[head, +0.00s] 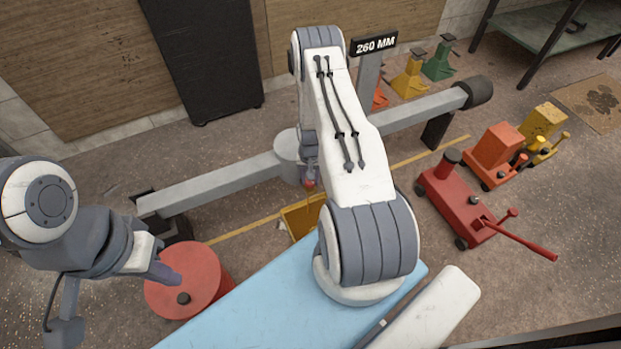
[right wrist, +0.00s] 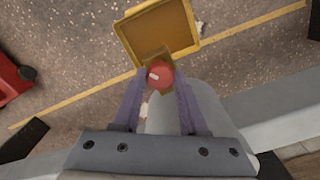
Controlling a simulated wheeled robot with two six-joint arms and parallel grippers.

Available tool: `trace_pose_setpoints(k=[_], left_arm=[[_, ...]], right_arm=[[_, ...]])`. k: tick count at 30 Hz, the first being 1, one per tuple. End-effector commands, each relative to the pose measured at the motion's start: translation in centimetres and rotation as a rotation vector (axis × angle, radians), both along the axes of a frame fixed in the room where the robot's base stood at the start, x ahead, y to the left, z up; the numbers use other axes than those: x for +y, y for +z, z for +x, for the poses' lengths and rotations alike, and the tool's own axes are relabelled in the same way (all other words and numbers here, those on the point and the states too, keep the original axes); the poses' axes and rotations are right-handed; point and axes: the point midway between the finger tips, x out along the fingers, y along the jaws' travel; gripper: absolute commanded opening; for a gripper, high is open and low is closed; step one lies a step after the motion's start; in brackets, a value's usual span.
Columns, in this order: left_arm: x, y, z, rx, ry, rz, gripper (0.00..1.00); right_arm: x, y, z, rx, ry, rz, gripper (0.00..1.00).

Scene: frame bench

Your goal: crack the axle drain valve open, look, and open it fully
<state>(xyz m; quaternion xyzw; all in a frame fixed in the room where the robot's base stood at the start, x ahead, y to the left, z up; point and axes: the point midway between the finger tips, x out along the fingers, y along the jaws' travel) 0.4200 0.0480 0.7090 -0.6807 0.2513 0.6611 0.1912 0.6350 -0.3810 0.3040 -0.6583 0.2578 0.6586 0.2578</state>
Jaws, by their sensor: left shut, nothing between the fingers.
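The grey axle (head: 225,184) runs across the floor with a round hub in the middle. The drain valve's red knob (head: 310,184) shows just below my right gripper (head: 309,172). In the right wrist view, the knob (right wrist: 160,75), with a pale mark on it, sits between the fingertips of my right gripper (right wrist: 160,72). I cannot tell whether the fingers touch it. A yellow drain pan (head: 300,218) lies under the valve and shows behind the knob in the right wrist view (right wrist: 165,30). No fluid stream is discernible. My left gripper (head: 168,273) is shut and empty over a red drum.
The red drum (head: 190,272) stands at the lower left. A red floor jack (head: 462,205) with a long handle is at the right, with orange and yellow jacks behind it. A sign (head: 374,44) reads 260 MM. A blue surface (head: 270,300) is in front.

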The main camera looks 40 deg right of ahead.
Motion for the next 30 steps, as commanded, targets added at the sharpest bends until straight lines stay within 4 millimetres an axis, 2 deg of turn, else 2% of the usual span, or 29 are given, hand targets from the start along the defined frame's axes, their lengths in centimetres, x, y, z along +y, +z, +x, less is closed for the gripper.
trace_pose_setpoints(k=[1, 2, 11, 14, 17, 24, 30], left_arm=[[0.0, 0.0, 0.0, 0.0, 0.0, 0.0, 0.0], [0.0, 0.0, 0.0, 0.0, 0.0, 0.0, 0.0], [0.0, 0.0, 0.0, 0.0, 0.0, 0.0, 0.0], [0.0, 0.3, 0.0, 0.0, 0.0, 0.0, 0.0], [0.0, 0.9, 0.0, 0.0, 0.0, 0.0, 0.0], [0.0, 2.6, 0.0, 0.0, 0.0, 0.0, 0.0], [0.0, 3.3, 0.0, 0.0, 0.0, 0.0, 0.0]], right_arm=[[0.0, 0.0, -0.1, 0.003, -0.001, 0.001, 0.6], [0.0, 0.0, -0.1, 0.003, -0.001, 0.001, 0.71], [0.0, 0.1, 0.0, 0.0, -0.001, 0.0, 0.71], [0.0, 0.7, 0.0, -0.001, -0.001, -0.001, 0.71], [0.0, 2.2, 0.1, -0.001, -0.001, -0.001, 0.71], [-0.1, 7.1, 0.0, -0.001, -0.001, -0.001, 0.71], [0.0, 9.8, -0.1, 0.001, -0.001, 0.001, 0.71]])
